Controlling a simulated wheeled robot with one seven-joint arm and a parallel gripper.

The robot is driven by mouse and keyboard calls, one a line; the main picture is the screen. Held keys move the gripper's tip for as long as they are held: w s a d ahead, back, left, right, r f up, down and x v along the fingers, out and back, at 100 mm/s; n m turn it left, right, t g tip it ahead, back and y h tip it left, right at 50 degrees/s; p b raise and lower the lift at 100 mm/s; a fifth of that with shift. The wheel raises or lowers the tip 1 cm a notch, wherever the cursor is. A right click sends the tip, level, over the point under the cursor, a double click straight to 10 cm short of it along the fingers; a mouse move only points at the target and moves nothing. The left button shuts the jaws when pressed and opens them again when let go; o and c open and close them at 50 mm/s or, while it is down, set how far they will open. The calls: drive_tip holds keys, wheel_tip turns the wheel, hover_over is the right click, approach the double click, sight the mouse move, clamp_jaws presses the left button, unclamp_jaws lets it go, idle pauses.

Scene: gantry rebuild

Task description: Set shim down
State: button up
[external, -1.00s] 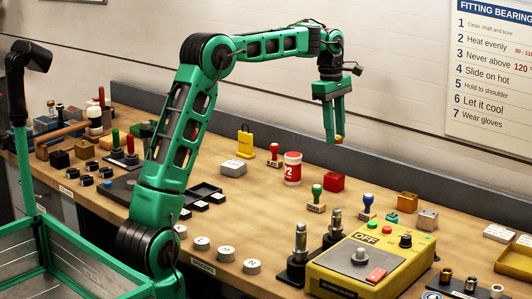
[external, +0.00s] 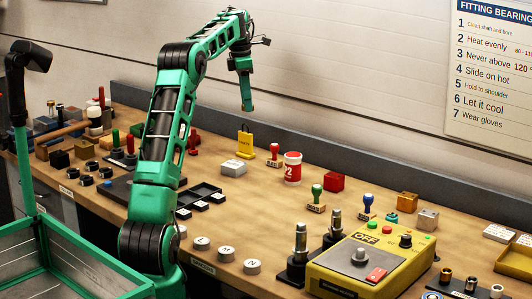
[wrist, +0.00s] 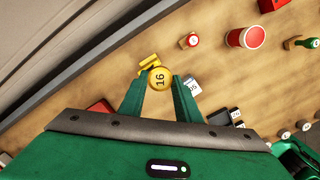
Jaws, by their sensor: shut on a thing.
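My gripper (external: 247,106) hangs pointing down above the back part of the bench, with clear air below it in the external view. In the wrist view my gripper (wrist: 161,82) is shut on the shim (wrist: 159,78), a round brass-yellow disc marked 16. The disc faces the camera between the two green fingertips. In the external view the shim is too hidden by the fingers to make out.
A yellow handled block (external: 245,146), a grey-white box (external: 234,167), a red-handled stamp (external: 275,154) and a red-white can (external: 292,168) stand below and around my gripper. A black tray (external: 203,193) lies nearer the front. Bare wood shows between them.

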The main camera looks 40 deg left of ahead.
drive_tip(key=s+a+n, duration=0.3)
drive_tip(key=s+a, duration=0.1)
drive_tip(key=a, duration=0.6)
drive_tip(key=s+a+n, duration=0.3)
drive_tip(key=s+a, duration=0.1)
drive_tip(key=a, duration=0.5)
hover_over(224, 149)
drive_tip(key=shift+y, duration=0.3)
wheel_tip(224, 149, down, 12)
drive_tip(key=shift+s+f, duration=0.1)
drive_tip(key=shift+s, duration=0.05)
drive_tip(key=shift+f, duration=2.05)
drive_tip(key=o, duration=1.1)
drive_tip(key=shift+f, duration=0.1)
drive_tip(key=shift+o, duration=0.2)
wheel_tip(224, 149, up, 12)
drive_tip(key=s, duration=0.1)
drive_tip(key=shift+s, duration=0.2)
